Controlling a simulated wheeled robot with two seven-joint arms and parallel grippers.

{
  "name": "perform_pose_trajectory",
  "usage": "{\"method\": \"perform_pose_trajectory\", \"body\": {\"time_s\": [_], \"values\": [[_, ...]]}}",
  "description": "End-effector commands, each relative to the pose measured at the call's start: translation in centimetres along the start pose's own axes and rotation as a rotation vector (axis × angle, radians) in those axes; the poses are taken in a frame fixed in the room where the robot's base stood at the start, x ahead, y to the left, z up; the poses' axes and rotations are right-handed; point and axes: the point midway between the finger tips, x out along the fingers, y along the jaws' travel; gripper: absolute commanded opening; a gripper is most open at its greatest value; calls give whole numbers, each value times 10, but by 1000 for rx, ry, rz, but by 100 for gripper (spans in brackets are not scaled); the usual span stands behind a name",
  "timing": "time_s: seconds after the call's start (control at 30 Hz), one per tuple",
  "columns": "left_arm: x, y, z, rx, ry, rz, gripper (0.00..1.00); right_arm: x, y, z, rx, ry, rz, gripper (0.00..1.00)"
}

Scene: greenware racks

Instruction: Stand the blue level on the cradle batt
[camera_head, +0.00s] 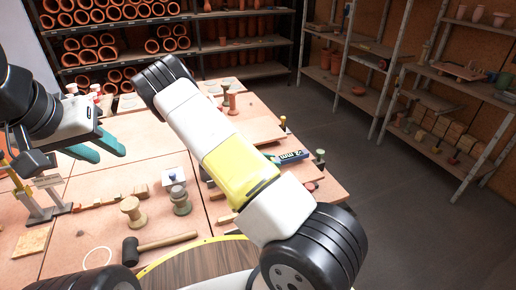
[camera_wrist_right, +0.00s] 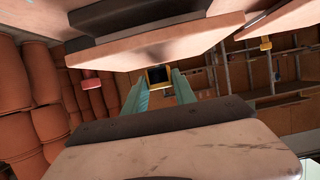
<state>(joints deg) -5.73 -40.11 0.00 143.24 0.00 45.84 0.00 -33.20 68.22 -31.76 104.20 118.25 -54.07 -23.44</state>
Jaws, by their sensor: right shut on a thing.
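The blue level (camera_head: 293,156), with white markings, shows its end past my right arm in the head view, near the right side of the table. The rest of it is hidden behind the arm. In the right wrist view, my right gripper (camera_wrist_right: 158,92) has its teal fingers shut on a yellow-rimmed dark block, which appears to be the level's end (camera_wrist_right: 158,76). A flat pale board, perhaps the cradle batt (camera_head: 262,130), lies partly behind the arm. My left gripper (camera_head: 100,147) is open and empty above the table's left part.
A mallet (camera_head: 160,245), a wooden spool (camera_head: 132,212) and a grey-green spool (camera_head: 180,200) stand or lie at the table's front. A small stand (camera_head: 45,200) is at left. Pot shelves (camera_head: 120,22) line the back. The floor at right (camera_head: 400,200) is clear.

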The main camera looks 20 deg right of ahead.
Motion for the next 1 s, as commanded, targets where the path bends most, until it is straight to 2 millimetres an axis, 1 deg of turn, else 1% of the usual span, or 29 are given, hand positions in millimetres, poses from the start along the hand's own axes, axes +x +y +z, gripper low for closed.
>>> {"method": "perform_pose_trajectory", "body": {"time_s": [1.0], "values": [[0,0,0,0,0,0,36,7,0,16,0,1,0,0]]}}
